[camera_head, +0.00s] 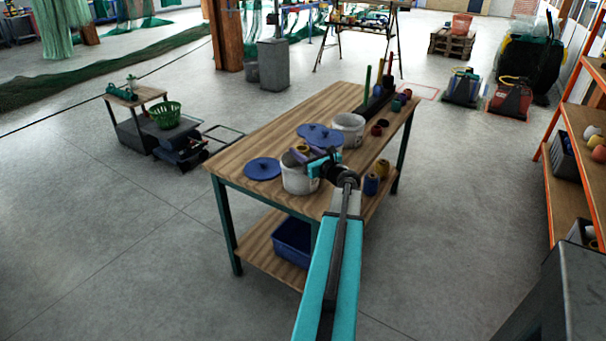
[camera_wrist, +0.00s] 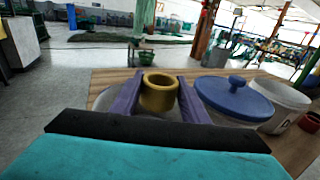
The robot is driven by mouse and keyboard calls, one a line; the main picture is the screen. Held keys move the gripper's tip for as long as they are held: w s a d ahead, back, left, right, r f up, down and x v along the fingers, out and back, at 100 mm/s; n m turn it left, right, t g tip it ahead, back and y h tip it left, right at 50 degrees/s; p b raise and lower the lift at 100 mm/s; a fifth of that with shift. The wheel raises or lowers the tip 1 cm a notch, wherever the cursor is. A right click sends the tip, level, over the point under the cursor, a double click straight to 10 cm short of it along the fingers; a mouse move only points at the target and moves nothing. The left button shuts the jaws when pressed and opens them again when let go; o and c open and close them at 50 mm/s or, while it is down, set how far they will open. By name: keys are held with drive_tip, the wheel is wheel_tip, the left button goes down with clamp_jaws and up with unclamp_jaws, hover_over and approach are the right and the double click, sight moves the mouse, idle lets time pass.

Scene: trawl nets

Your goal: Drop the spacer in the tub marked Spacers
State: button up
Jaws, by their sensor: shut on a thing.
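My gripper (camera_head: 306,156) is shut on a gold-yellow ring-shaped spacer (camera_wrist: 159,94), held upright between two purple fingers in the wrist view. In the head view the spacer (camera_head: 302,149) appears over the mouth of the nearer white tub (camera_head: 294,184), on the wooden workbench. The nearer tub's rim shows partly behind the fingers in the wrist view. A second white tub (camera_head: 350,122) stands farther back; the wrist view shows part of a dark marking on its side (camera_wrist: 290,96). I cannot read either tub's label.
A blue lid (camera_head: 262,169) lies left of the nearer tub; another blue lid (camera_head: 320,134) is behind it. Yellow, blue and dark red ring pieces stand along the bench's right side, near a yellow one (camera_head: 382,167). The bench's far left stretch (camera_head: 300,115) is bare.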

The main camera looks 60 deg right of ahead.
drive_tip(key=shift+f, duration=0.3)
drive_tip(key=o, duration=1.1)
drive_tip(key=shift+o, duration=0.2)
drive_tip(key=b+v, duration=0.2)
drive_tip(key=v, duration=1.1)
drive_tip(key=shift+s+a+b, duration=0.15)
drive_tip(key=shift+s+b, duration=0.15)
drive_tip(key=shift+s, duration=0.1)
